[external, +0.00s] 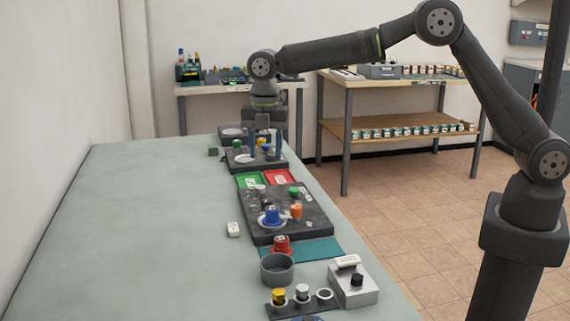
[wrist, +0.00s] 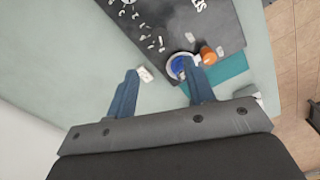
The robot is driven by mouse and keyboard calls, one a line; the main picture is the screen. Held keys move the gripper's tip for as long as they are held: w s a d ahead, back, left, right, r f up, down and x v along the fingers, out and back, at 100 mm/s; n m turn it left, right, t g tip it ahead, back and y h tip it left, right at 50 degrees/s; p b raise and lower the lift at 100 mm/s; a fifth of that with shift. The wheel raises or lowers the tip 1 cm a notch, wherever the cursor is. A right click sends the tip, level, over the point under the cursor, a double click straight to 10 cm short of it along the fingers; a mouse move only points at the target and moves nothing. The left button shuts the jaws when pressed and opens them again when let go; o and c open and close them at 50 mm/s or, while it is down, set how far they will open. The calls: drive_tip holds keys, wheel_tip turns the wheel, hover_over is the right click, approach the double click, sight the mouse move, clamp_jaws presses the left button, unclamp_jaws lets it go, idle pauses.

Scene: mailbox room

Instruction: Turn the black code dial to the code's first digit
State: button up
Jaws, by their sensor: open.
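A small black knob (external: 357,279), which looks like the code dial, sits on top of a silver box (external: 354,293) near the front of the bench. A white label block (external: 348,261) is at the box's back edge; its writing is too small to read. My gripper (external: 264,147) is open and empty, fingers pointing down over the far end of the bench, well away from the dial. In the wrist view both fingers (wrist: 161,70) are spread apart. The black dial cannot be made out there.
A dark board (external: 290,218) bears a blue knob (external: 272,215) and an orange piece (external: 296,211). A white tag (external: 233,229) lies left of it. A grey cup (external: 277,269) and red knob (external: 282,244) stand near the box. The bench's left side is clear.

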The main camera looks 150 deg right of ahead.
sight(266, 200)
wheel_tip(266, 200, down, 13)
drive_tip(key=shift+f, duration=0.1)
idle(0.3)
drive_tip(key=c, duration=1)
